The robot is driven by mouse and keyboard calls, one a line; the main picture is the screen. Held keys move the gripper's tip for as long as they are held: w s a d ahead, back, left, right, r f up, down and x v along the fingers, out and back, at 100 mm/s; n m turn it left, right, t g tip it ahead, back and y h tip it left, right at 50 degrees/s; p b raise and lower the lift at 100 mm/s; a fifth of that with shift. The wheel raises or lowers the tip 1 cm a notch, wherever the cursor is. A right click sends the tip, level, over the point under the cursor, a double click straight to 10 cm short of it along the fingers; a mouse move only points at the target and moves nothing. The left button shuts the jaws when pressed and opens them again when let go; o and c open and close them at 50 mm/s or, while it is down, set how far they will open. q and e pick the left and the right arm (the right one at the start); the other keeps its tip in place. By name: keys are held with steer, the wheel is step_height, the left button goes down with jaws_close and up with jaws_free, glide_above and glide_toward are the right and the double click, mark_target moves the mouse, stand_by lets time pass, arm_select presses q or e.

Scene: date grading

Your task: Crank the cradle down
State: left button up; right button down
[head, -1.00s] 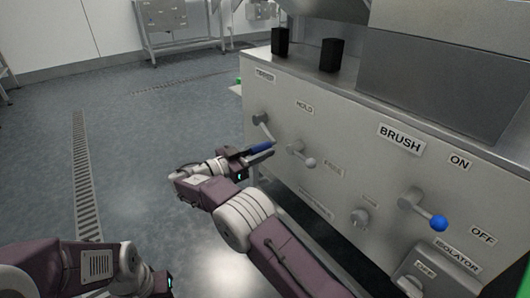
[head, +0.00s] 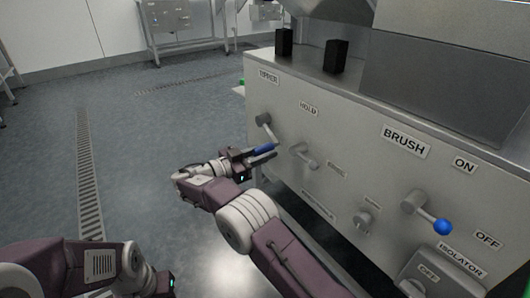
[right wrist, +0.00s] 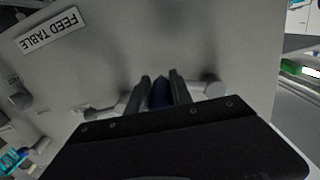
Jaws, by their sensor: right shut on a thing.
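The crank with a blue handle (head: 265,148) is on the front of the grey machine, its hub (head: 262,119) below the TIPPER label. Its arm slants down and to the right from the hub. My right gripper (head: 262,154) is shut on the blue handle. In the right wrist view the handle (right wrist: 161,93) shows dark blue between the two fingers. My left gripper (head: 168,284) is low in the head view, away from the machine and mostly cut off; its jaws are unclear. The cradle cannot be made out.
A grey HOLD lever (head: 304,154) sits close to the right of the crank. The BRUSH lever with a blue ball (head: 442,227) and an isolator box (head: 428,272) are further right. Two black blocks (head: 335,56) stand on the machine's ledge. The floor on the left is clear.

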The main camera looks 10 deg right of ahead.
steer(key=shift+w+a+r, duration=0.15)
steer(key=shift+w+r, duration=0.1)
steer(key=shift+r, duration=0.1)
steer(key=c, duration=1.4)
jaws_free()
steer(key=shift+c, duration=0.2)
steer(key=o, duration=0.3)
steer(key=shift+f, duration=0.2)
steer(key=shift+a+r+p, duration=0.1)
steer(key=shift+a+p, duration=0.2)
steer(key=shift+a, duration=0.05)
steer(key=p+v, duration=0.4)
steer(key=v, duration=0.4)
steer(key=shift+s+a+p, duration=0.2)
steer(key=shift+p, duration=0.15)
steer(key=shift+c, duration=0.3)
